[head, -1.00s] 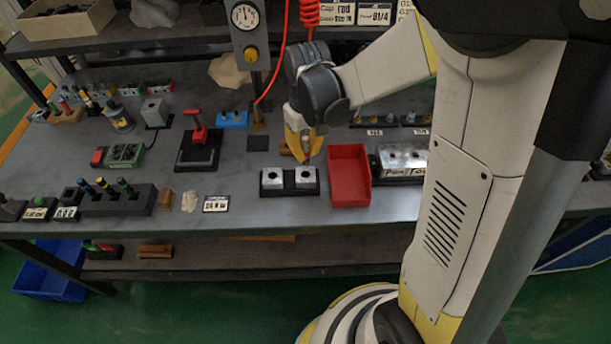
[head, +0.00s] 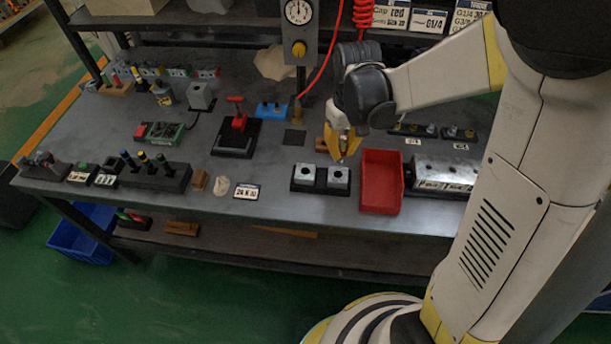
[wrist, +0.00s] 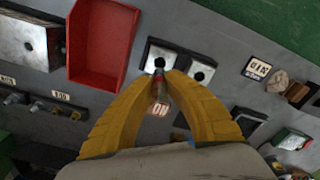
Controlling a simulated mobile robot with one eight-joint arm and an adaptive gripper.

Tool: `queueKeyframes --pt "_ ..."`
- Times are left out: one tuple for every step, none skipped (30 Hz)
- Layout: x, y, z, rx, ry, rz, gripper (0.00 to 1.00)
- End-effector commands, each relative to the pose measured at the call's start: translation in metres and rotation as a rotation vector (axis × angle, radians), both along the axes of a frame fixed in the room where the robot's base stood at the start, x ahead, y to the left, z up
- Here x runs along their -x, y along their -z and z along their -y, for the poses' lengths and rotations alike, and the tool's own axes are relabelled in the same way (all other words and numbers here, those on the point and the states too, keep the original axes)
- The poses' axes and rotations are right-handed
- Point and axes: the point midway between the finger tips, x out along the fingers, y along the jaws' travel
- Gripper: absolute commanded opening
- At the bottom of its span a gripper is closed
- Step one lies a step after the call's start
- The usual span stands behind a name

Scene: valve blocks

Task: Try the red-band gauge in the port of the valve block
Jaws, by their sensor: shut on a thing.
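My gripper (head: 341,155) is shut on a slim gauge. Its red band (wrist: 159,63) shows between the yellow fingertips in the wrist view. The fingers (wrist: 161,80) hide most of the gauge. The valve block (head: 322,179) is a black base with two silver cubes, each with a dark round port. The gripper points down above the right cube (head: 338,176), the one beside the red tray. In the wrist view the gauge tip overlaps that cube (wrist: 153,53) at its port. I cannot tell whether the tip is in the port. The other cube's port (wrist: 200,76) is empty.
The red tray (head: 381,182) stands close to the right of the block, with a metal cylinder block (head: 443,175) beyond. A gauge rack (head: 156,177) with banded pins stands left. A label card (head: 246,191) lies left of the block. A red coiled hose hangs behind my gripper.

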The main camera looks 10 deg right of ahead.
Motion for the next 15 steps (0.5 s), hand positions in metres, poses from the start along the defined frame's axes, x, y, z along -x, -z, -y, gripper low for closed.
queueKeyframes --pt "0.0 0.0 0.0 0.0 0.0 0.0 0.0" --pt "0.0 0.0 0.0 0.0 0.0 0.0 0.0" --pt "0.0 0.0 0.0 0.0 0.0 0.0 0.0" --pt "0.0 0.0 0.0 0.0 0.0 0.0 0.0" --pt "0.0 0.0 0.0 0.0 0.0 0.0 0.0" --pt "0.0 0.0 0.0 0.0 0.0 0.0 0.0" --pt "0.0 0.0 0.0 0.0 0.0 0.0 0.0" --pt "0.0 0.0 0.0 0.0 0.0 0.0 0.0" --pt "0.0 0.0 0.0 0.0 0.0 0.0 0.0" --pt "0.0 0.0 0.0 0.0 0.0 0.0 0.0" --pt "0.0 0.0 0.0 0.0 0.0 0.0 0.0" --pt "-0.001 0.0 -0.003 0.0 -0.001 0.0 0.0" --pt "-0.003 0.0 -0.006 0.0 -0.003 0.0 0.0" --pt "-0.005 0.0 -0.011 0.0 -0.005 0.0 0.0" --pt "-0.009 0.0 -0.02 0.0 -0.005 0.0 0.0"
